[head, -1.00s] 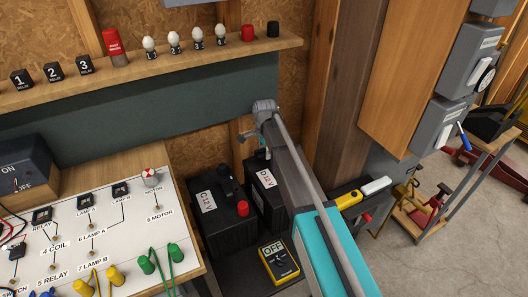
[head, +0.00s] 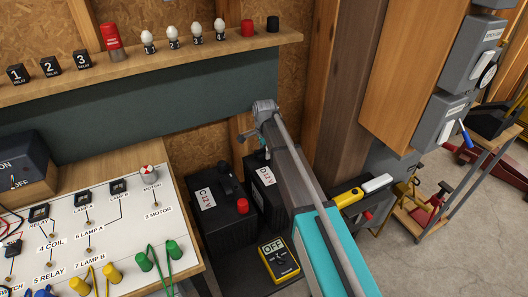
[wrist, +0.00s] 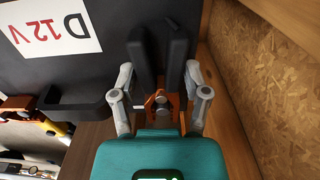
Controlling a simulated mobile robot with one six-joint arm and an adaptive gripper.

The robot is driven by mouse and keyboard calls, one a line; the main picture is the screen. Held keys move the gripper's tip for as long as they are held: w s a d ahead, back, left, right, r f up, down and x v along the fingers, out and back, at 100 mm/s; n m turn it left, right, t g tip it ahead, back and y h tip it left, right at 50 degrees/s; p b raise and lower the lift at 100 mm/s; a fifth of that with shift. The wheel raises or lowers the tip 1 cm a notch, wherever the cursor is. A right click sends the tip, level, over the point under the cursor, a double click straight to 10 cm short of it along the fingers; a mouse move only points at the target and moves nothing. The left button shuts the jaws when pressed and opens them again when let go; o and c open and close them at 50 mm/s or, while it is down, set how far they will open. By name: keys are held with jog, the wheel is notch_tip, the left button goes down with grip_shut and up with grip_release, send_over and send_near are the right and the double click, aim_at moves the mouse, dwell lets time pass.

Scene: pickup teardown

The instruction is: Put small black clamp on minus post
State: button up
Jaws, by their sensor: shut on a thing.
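My gripper (wrist: 160,98) is shut on the small black clamp (wrist: 175,58), whose two black handles point up in the wrist view and whose copper jaws (wrist: 158,106) sit between my fingers. The clamp is in front of the dark side of a battery labelled D 12V (wrist: 95,70). In the head view that battery (head: 265,180) stands behind my arm, partly covered, beside the C 12V battery (head: 225,222). My gripper is small and mostly hidden there, so the clamp cannot be made out. I cannot make out the minus post clearly in either view.
A yellow multimeter (head: 279,260) lies in front of the batteries. A wooden post (head: 330,90) and chipboard wall (wrist: 275,90) stand close to the right of the battery. The circuit board (head: 125,240) is on the left, and a shelf (head: 150,65) runs above.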

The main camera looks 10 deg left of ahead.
jog(key=o, duration=1.2)
jog(key=shift+o, duration=0.2)
